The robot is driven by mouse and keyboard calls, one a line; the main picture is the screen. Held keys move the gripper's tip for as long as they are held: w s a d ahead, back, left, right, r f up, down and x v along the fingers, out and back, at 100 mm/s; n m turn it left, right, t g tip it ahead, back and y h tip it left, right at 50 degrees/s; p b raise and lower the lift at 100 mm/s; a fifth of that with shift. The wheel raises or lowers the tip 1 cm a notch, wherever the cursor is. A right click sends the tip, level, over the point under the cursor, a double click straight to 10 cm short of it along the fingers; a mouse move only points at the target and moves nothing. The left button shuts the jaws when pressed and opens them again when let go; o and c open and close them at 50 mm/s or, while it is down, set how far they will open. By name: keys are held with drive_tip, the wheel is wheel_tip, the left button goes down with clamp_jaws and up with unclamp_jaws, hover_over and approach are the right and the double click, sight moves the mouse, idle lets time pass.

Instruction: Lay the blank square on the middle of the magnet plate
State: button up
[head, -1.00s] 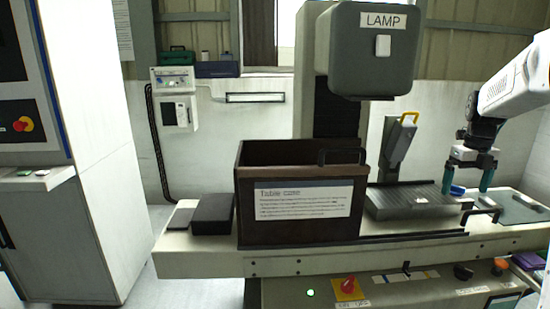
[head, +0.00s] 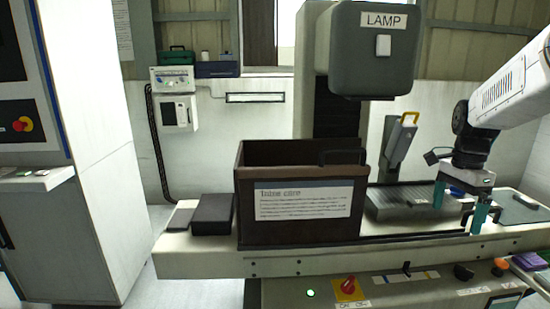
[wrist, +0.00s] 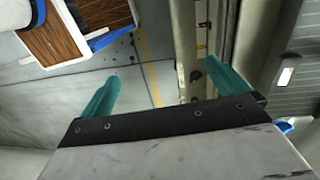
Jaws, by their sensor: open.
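The magnet plate seems to be the grey ridged plate (head: 398,196) on the machine table, right of the brown box. A grey ridged surface (wrist: 308,48) at the right of the wrist view looks like the same plate. My gripper (head: 459,204) is at the right of the plate, pointing down, its green fingers apart with nothing held. In the wrist view my gripper (wrist: 164,74) shows an empty gap, with floor and the table edge beyond it. I cannot pick out the blank with certainty; the box may hide it.
The brown labelled box (head: 300,222) stands left of the plate, with a black block (head: 212,214) beside it. The grey lamp head (head: 372,60) hangs above. A yellow-handled device (head: 398,145) stands behind the plate.

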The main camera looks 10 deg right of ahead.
drive_tip(key=s+a+r+n+t, duration=0.1)
drive_tip(key=s+a+n+t, duration=0.1)
drive_tip(key=s+a+n, duration=1.6)
drive_tip(key=s+a, duration=0.3)
drive_tip(key=s, duration=0.1)
drive_tip(key=shift+h, duration=0.3)
drive_tip(key=shift+a, duration=0.1)
